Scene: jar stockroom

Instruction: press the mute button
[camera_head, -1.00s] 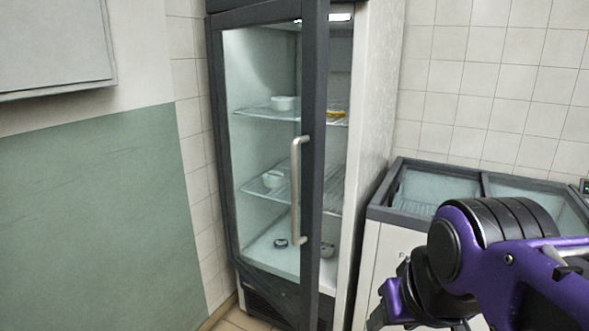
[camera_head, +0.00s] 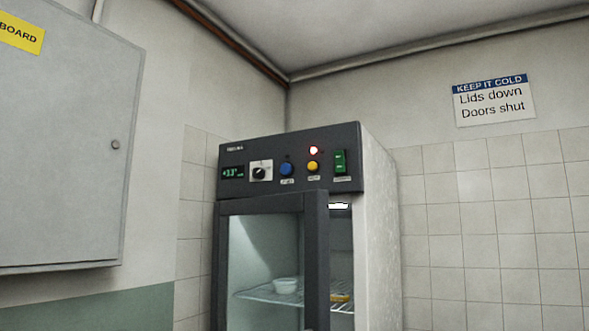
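The control panel (camera_head: 243,150) is the dark strip at the top of a tall glass-door fridge. It carries a round blue button (camera_head: 287,169) and a round yellow button (camera_head: 313,166), each with a small label below. The labels are too small to read, so I cannot tell which one is the mute button. A red lamp (camera_head: 313,150) glows just above the yellow button. A black knob (camera_head: 259,173), a lit green display and a green rocker switch (camera_head: 339,161) are also on the panel. My gripper is not in view.
The fridge door (camera_head: 316,258) stands ajar, with shelf items showing past its right edge. A grey wall cabinet (camera_head: 62,150) is at the left. A sign (camera_head: 494,101) hangs on the right wall. The space before the panel looks clear.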

